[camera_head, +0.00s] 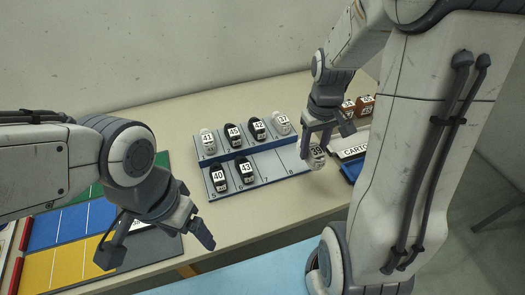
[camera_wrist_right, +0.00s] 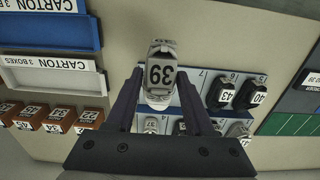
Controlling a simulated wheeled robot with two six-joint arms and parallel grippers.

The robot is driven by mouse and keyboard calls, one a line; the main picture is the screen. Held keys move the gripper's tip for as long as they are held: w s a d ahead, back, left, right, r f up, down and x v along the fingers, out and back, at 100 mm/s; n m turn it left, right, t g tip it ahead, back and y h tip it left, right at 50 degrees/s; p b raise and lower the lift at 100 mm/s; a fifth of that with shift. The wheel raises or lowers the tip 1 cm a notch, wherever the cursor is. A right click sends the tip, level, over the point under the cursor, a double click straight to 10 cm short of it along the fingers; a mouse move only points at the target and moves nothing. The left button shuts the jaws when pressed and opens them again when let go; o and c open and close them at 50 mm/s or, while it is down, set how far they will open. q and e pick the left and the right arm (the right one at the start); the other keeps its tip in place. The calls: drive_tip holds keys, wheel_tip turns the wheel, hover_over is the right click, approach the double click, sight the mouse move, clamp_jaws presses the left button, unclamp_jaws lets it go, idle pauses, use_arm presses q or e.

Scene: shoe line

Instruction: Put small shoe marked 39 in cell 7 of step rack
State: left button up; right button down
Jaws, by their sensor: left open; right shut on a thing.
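The small light-grey shoe marked 39 (camera_head: 317,156) is in my right gripper (camera_head: 314,142), held just off the right end of the step rack, near cell 8. The step rack (camera_head: 272,163) is grey-blue with two rows. Cell 7 (camera_head: 263,165) in the front row is empty, and so is cell 8 beside it. Shoes 40 and 43 stand in cells 5 and 6. My left gripper (camera_head: 157,243) is open and empty, left of the rack's front.
Shoes 41, 45, 42 and 37 (camera_head: 281,123) fill the back row. Right of the rack are a tray labelled CARTON (camera_head: 352,151) and brown boxes (camera_head: 366,104), partly hidden by my right arm. A coloured mat (camera_head: 62,228) lies at the left.

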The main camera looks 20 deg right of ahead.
drive_tip(key=w+a+f, duration=0.2)
drive_tip(key=w, duration=0.1)
drive_tip(key=w+a+f+p, duration=0.1)
drive_tip(key=w+a+f, duration=0.1)
drive_tip(key=w+a, duration=0.1)
drive_tip(key=w+a+f, duration=0.2)
drive_tip(key=w+a, duration=0.1)
drive_tip(key=shift+f, duration=0.2)
drive_tip(key=shift+w+f, duration=0.1)
drive_tip(key=shift+f, duration=0.1)
wheel_tip(320, 180, down, 3)
drive_tip(key=shift+f+p, duration=0.2)
drive_tip(key=shift+p, duration=0.3)
drive_tip(key=shift+f, duration=0.25)
drive_tip(key=shift+f, duration=0.15)
drive_tip(key=shift+c, duration=1.4)
unclamp_jaws()
